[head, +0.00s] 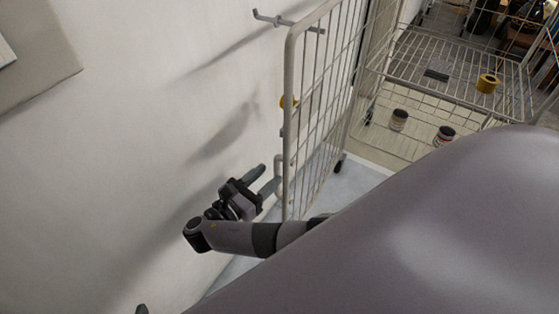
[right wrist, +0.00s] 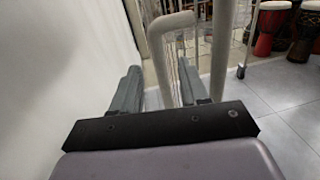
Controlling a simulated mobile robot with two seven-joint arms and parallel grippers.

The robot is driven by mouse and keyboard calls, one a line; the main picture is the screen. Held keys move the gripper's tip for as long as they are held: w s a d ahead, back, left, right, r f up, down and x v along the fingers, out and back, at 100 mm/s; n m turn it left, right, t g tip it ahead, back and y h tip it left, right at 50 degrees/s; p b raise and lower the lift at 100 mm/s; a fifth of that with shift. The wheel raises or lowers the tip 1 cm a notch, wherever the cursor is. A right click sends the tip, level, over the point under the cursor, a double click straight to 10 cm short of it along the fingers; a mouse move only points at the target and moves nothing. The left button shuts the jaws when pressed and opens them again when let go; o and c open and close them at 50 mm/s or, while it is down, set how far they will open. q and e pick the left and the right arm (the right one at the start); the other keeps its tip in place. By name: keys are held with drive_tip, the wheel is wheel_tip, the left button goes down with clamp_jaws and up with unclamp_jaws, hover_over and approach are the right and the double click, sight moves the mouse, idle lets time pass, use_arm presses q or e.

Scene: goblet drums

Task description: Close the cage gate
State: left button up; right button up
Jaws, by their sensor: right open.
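The cage gate (head: 289,100) is a grey tube frame with wire mesh, standing swung open near the white wall in the head view. A bent tube handle (head: 278,168) sits low on its near edge. My right gripper (head: 264,181) is open at this handle. In the right wrist view the handle (right wrist: 160,52) stands between the two fingers (right wrist: 158,85), with gaps beside it; I cannot tell whether either finger touches it. The gate's edge tube (right wrist: 222,50) rises just right of the fingers. A dark tip at the head view's bottom edge may be my left gripper.
The cage's wire shelves (head: 445,75) hold small cans (head: 399,119) and a yellow roll (head: 487,83). A metal hook bar (head: 287,22) is by the wall. Drums (right wrist: 271,28) stand beyond open grey floor (right wrist: 285,100). The wall is close on the left.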

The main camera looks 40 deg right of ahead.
sight(275, 170)
drive_tip(key=x, duration=0.6)
drive_tip(key=shift+d, duration=0.25)
clamp_jaws()
